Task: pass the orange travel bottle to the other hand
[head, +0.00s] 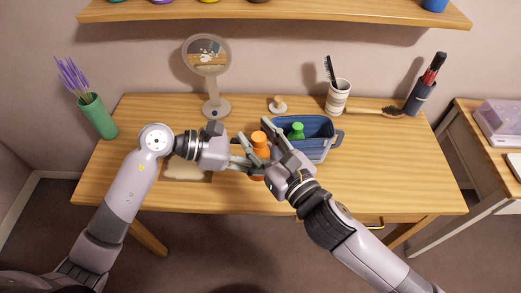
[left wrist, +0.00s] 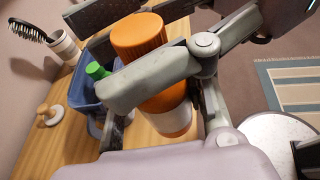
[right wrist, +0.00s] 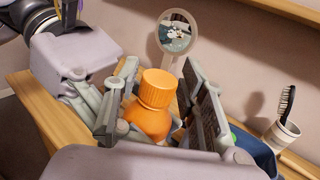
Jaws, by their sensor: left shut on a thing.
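The orange travel bottle (head: 259,138) is upright above the desk front, with an orange ribbed cap and a pale band low on its body in the left wrist view (left wrist: 165,110). My left gripper (head: 248,163) is shut on its body from the left. My right gripper (head: 254,130) reaches in from the right, its two fingers on either side of the bottle. In the right wrist view the bottle (right wrist: 151,105) stands between these spread fingers, with a gap on the right side. Contact on the left side is unclear. The fingers partly hide the lower bottle.
A blue basket (head: 318,145) with a green bottle (head: 297,131) stands just behind my right gripper. The desk's front right is clear.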

